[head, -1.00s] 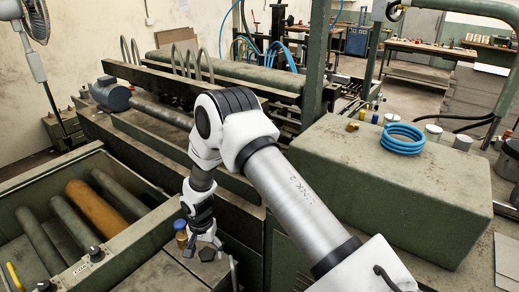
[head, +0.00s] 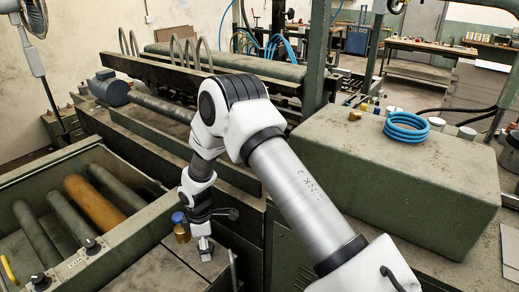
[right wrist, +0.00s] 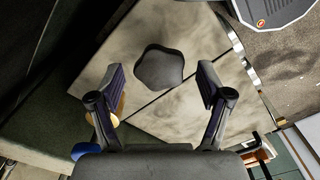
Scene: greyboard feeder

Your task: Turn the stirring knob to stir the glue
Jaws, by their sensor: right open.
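The stirring knob (right wrist: 160,68) is a dark grey, rounded, lobed knob over a worn grey metal plate in the right wrist view. My right gripper (right wrist: 162,85) is open, with one finger on each side of the knob's near edge in that view. I see no firm contact. In the head view my right gripper (head: 205,247) points down over the plate beside the roller trough and hides most or all of the knob. My left gripper is not in view.
A small amber jar with a blue lid (head: 180,226) stands close left of my right gripper. The roller trough (head: 130,236) lies further left. A green housing (head: 400,180) with a blue hose coil (head: 406,127) stands to the right.

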